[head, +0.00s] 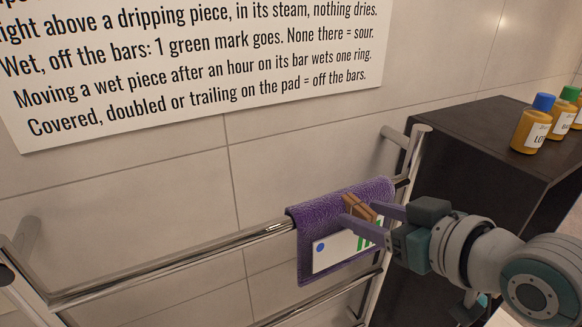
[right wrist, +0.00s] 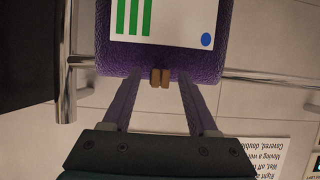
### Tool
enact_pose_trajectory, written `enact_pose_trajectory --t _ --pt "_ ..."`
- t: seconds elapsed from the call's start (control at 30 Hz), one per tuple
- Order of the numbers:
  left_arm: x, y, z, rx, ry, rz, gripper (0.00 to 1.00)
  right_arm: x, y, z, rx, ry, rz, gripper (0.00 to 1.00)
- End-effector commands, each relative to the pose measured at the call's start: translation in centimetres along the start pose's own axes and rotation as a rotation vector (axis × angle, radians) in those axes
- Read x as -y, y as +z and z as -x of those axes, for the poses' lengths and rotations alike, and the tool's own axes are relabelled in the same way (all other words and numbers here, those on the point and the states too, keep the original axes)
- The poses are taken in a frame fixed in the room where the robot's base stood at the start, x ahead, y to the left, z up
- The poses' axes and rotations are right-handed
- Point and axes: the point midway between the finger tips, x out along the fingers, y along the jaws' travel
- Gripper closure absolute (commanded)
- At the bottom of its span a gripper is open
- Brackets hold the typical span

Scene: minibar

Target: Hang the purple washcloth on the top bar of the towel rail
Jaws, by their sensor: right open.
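The purple washcloth (head: 318,212) is draped over the top bar (head: 170,265) of the towel rail, near the bar's right end. A white label with a blue dot and green stripes is on its front; it also shows on the washcloth in the right wrist view (right wrist: 104,62). A small brown tab (head: 360,208) stands out at the washcloth's top. My right gripper (head: 362,212) is open, its fingers on either side of the tab. In the right wrist view the fingers (right wrist: 158,88) stand apart from the tab (right wrist: 160,77). My left gripper is not in view.
A lower bar (head: 325,297) runs below the top bar. The top bar left of the washcloth is bare. A dark cabinet (head: 480,125) stands at the right, bearing orange bottles, one with a blue cap (head: 533,124). A white sign (head: 190,75) hangs on the tiled wall.

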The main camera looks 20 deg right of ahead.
Motion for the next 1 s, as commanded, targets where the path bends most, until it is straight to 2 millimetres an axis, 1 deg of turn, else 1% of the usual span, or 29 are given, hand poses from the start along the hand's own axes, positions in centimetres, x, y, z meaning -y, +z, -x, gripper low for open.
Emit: enact_pose_trajectory --t 0.07,0.17,0.5,0.6,0.73,0.87,0.97,1.0 --pt "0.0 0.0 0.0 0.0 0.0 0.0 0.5 0.0 0.1 0.2 0.001 0.0 0.0 0.41" --pt "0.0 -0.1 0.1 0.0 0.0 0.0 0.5 0.0 0.1 1.2 0.002 0.0 0.001 0.41" --pt "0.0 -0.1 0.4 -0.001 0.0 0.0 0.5 0.0 0.1 7.3 0.002 -0.001 0.001 0.41" --pt "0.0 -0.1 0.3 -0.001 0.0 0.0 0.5 0.0 0.1 8.6 0.002 0.0 0.0 0.41" --pt "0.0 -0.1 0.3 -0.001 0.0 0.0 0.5 0.0 0.0 9.6 0.0 0.0 0.0 0.41" --pt "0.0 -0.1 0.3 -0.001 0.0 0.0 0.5 0.0 -0.1 9.9 -0.001 0.0 0.0 0.41" --pt "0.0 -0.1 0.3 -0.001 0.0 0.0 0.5 0.5 0.3 9.9 0.028 -0.006 0.003 0.41" --pt "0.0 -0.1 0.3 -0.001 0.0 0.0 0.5 1.0 0.7 10.0 0.057 -0.011 0.006 0.41"
